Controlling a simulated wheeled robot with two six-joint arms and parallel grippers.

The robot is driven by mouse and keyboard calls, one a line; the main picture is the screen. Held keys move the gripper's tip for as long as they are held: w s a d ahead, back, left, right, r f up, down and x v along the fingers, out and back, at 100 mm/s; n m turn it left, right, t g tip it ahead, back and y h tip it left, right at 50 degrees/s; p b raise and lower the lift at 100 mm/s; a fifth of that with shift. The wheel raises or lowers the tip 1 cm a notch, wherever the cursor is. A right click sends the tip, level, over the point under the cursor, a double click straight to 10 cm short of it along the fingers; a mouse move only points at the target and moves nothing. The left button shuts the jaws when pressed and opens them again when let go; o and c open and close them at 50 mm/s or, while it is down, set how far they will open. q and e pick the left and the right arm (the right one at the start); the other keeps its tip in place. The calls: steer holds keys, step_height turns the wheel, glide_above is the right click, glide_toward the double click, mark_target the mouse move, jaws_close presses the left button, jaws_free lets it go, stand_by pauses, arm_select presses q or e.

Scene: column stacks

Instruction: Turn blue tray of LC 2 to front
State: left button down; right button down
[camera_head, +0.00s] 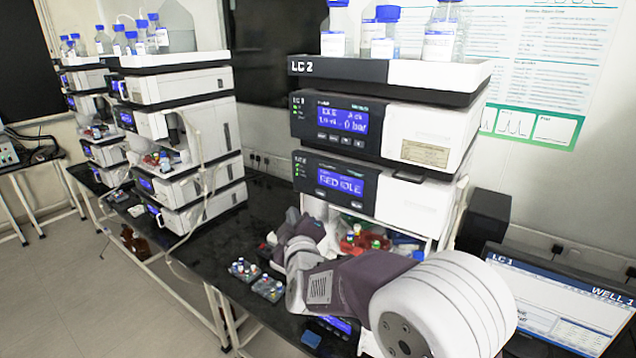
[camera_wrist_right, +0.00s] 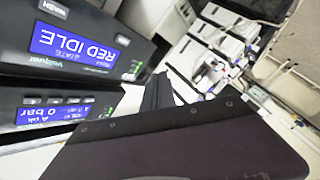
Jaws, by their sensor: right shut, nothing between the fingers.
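The LC 2 column stack (camera_head: 430,136) stands at the centre right in the head view, with lit blue displays. In its open bay, a red tray (camera_head: 348,245) holds vials. A bluish edge (camera_head: 404,240) shows to its right; I cannot tell whether it is the blue tray, as my arm hides much of the bay. My right gripper (camera_head: 296,232) is shut and empty, at the left front of the bay below the display. In the right wrist view the shut gripper (camera_wrist_right: 158,92) is beside LC 2's upside-down displays (camera_wrist_right: 78,45). My left gripper is out of view.
Small vial racks (camera_head: 268,287) stand on the dark bench left of my arm. Other column stacks (camera_head: 185,95) stand further left. Bottles (camera_head: 440,35) sit on top of LC 2. A monitor (camera_head: 560,300) is at the right. Bare bench (camera_head: 262,205) shows between stacks.

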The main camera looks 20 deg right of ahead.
mark_target(321, 193)
steer(key=w+d+b, duration=0.2)
steer(key=w+d, duration=0.3)
steer(key=d, duration=0.1)
steer(key=shift+w+d+f, duration=0.2)
steer(key=shift+w+d, duration=0.2)
stand_by(0.6)
stand_by(1.5)
steer(key=shift+w+d, duration=0.25)
steer(key=shift+d, duration=0.05)
